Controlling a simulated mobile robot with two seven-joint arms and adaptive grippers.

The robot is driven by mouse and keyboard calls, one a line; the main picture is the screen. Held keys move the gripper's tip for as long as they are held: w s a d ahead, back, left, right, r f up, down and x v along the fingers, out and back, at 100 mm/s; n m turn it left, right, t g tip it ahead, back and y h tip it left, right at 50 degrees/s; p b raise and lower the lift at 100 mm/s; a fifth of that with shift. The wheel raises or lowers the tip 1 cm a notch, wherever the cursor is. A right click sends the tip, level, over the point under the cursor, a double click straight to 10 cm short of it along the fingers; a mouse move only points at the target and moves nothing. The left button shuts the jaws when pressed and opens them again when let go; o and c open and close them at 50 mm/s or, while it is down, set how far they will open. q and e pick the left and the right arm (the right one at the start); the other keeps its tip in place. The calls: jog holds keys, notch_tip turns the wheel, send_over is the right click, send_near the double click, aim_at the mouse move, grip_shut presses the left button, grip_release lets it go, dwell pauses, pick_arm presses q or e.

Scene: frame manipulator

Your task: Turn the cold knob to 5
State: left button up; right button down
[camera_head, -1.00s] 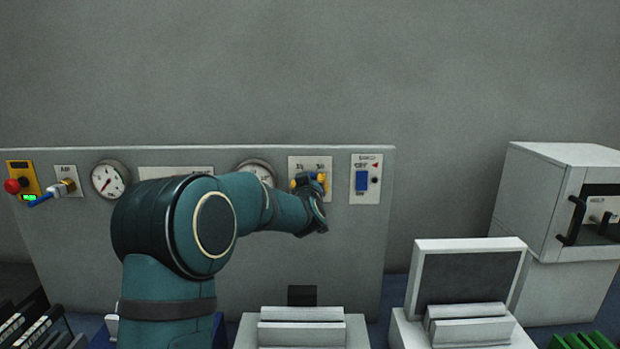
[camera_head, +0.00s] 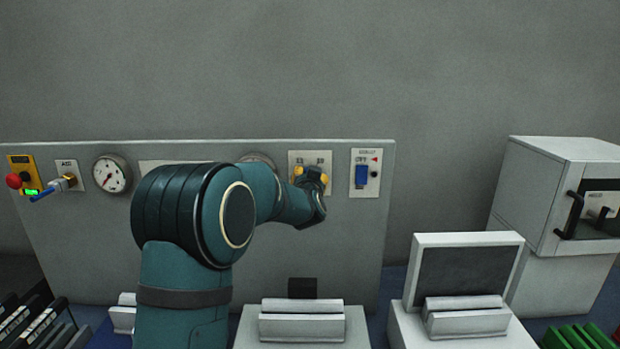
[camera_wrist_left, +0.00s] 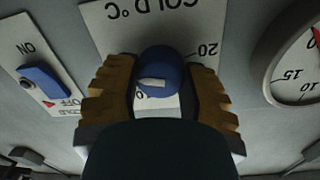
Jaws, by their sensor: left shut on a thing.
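The cold knob (camera_wrist_left: 160,66) is round and blue with a white pointer mark, on a white plate marked "COLD °C" (camera_wrist_left: 140,14) that appears upside down in the left wrist view. A "20" shows beside the knob; other scale marks are partly hidden, and I cannot tell the exact setting. My left gripper (camera_wrist_left: 158,84) has its ribbed yellow-brown fingers on either side of the knob, shut on it. In the head view my left gripper (camera_head: 311,176) is at the white plate (camera_head: 310,158) and hides the knob. My right gripper is not in view.
A blue switch (camera_head: 362,176) is right of the knob plate. A round gauge (camera_head: 257,158) is left of it, mostly behind my arm. Another gauge (camera_head: 111,174), an air fitting (camera_head: 67,182) and a red button (camera_head: 13,180) are farther left. A white cabinet (camera_head: 525,205) stands at right.

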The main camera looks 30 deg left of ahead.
pick_arm(q)
jog(key=shift+a+r, duration=0.1)
jog(key=shift+r, duration=0.25)
jog(key=o, duration=1.2)
jog(key=shift+o, duration=0.2)
jog(key=shift+f, duration=0.15)
jog(key=v, duration=1.2)
